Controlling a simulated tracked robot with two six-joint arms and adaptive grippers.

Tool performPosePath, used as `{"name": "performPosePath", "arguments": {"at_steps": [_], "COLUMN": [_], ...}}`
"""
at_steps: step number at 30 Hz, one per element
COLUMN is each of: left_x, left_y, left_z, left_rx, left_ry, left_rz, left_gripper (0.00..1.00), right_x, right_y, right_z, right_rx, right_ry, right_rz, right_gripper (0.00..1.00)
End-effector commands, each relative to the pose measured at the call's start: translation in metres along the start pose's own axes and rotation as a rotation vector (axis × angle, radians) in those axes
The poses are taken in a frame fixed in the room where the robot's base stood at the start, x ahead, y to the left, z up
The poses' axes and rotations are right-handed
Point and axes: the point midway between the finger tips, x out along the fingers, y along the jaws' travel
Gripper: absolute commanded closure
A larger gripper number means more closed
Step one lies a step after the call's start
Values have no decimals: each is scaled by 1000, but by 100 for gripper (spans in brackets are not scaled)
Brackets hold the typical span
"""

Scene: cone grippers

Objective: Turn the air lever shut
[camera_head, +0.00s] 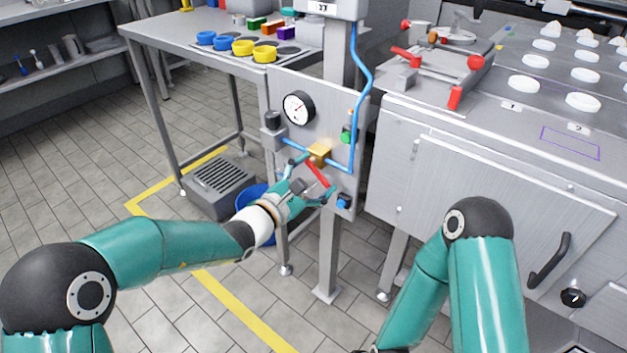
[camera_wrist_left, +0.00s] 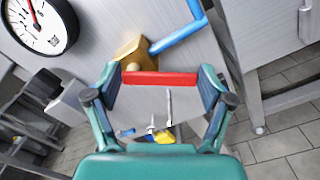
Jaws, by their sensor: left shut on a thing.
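The air lever (camera_head: 318,174) is a red bar on a brass valve block (camera_head: 319,152) on the upright metal panel. In the head view it slants down and to the right from the block. My left gripper (camera_head: 312,181) is shut on the red lever. In the left wrist view the lever (camera_wrist_left: 160,78) spans between the two fingers, with the brass block (camera_wrist_left: 132,52) just beyond it. The fingers hide the lever's ends. Blue air tube (camera_wrist_left: 180,36) runs from the block. My right gripper is out of view; only part of that arm shows.
A round gauge (camera_head: 298,107) sits above the valve, with a green button (camera_head: 347,135) to the right and a blue knob (camera_head: 344,201) below. A steel cabinet (camera_head: 480,190) stands close on the right. A blue bucket (camera_head: 250,196) is on the floor behind my left wrist.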

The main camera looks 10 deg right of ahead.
Motion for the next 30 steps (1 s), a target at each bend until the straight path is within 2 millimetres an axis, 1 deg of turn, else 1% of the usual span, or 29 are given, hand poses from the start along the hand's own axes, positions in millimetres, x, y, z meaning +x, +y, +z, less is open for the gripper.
{"name": "performPosePath", "arguments": {"at_steps": [1, 9, 10, 12, 13, 25, 28, 30], "left_x": [1, 1, 1, 1, 1, -2, -9, -18], "left_y": [-3, -3, -3, -3, -3, -1, -1, 0], "left_z": [2, 2, 2, 2, 2, 0, 0, 0], "left_rx": [5, 5, 5, 4, 4, 1, 1, 1], "left_ry": [-3, -4, -4, -4, -3, -1, 0, 0], "left_rz": [-6, -7, -7, -7, -7, -2, -3, -2], "left_gripper": [54, 54, 16, 4, 0, 0, 0, 0], "right_x": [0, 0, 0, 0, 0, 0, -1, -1], "right_y": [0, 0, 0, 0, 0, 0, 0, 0], "right_z": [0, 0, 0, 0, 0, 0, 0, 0], "right_rx": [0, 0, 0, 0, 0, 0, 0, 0], "right_ry": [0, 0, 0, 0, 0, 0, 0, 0], "right_rz": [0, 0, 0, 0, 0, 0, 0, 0], "right_gripper": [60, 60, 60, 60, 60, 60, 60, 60]}}
